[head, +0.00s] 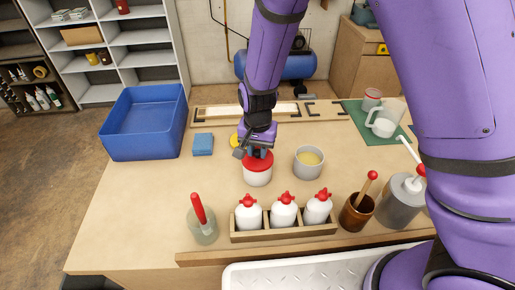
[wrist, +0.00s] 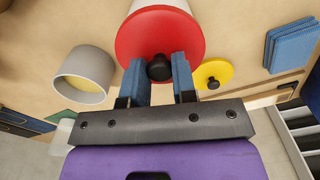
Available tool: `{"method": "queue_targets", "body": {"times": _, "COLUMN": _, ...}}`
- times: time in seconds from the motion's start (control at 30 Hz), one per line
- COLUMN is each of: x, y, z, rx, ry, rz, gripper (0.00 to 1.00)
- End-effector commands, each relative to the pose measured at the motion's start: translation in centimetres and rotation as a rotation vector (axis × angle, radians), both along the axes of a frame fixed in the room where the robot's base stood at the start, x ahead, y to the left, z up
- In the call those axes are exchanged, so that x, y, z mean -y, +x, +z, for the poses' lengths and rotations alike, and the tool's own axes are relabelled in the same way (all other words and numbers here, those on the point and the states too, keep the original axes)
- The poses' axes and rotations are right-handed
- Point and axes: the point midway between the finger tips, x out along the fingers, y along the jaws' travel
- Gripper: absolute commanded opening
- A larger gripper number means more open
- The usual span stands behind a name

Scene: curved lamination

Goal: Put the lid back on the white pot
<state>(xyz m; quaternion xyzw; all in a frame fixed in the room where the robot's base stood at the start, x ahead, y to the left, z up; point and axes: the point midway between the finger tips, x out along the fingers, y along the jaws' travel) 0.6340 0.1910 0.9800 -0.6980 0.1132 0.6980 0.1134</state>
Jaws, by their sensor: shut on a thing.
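The white pot (head: 257,178) stands on the workbench near the middle in the head view. The red lid (head: 258,160) is over its mouth and looks level; whether it is fully seated or slightly above the rim I cannot tell. In the wrist view the red lid (wrist: 160,32) fills the top middle, with its black knob (wrist: 160,68) between my blue fingertips. My gripper (head: 257,152) points down at the lid and is shut on the knob; its fingers show in the wrist view (wrist: 160,76). The lid hides most of the pot there.
A grey pot with yellow contents (head: 309,165) stands right of the white pot, open. A yellow lid (wrist: 213,73) lies close by. A wooden rack (head: 284,232) of white bottles stands in front. A blue block (head: 203,144) and blue bin (head: 145,125) are left.

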Motion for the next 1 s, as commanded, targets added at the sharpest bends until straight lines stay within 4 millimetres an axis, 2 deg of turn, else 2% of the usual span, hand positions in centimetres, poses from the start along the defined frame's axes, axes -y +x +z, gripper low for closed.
{"method": "queue_targets", "body": {"times": 0.87, "x": 0.00, "y": -0.01, "z": -0.18, "rx": 0.000, "ry": 0.000, "rz": 0.000, "gripper": 0.04}}
{"method": "queue_targets", "body": {"times": 0.9, "x": 0.00, "y": -0.01, "z": -0.18, "rx": 0.000, "ry": 0.000, "rz": 0.000, "gripper": 0.30}}
{"method": "queue_targets", "body": {"times": 1.0, "x": -0.02, "y": -0.02, "z": -0.18, "rx": 0.000, "ry": 0.000, "rz": 0.000, "gripper": 0.53}}
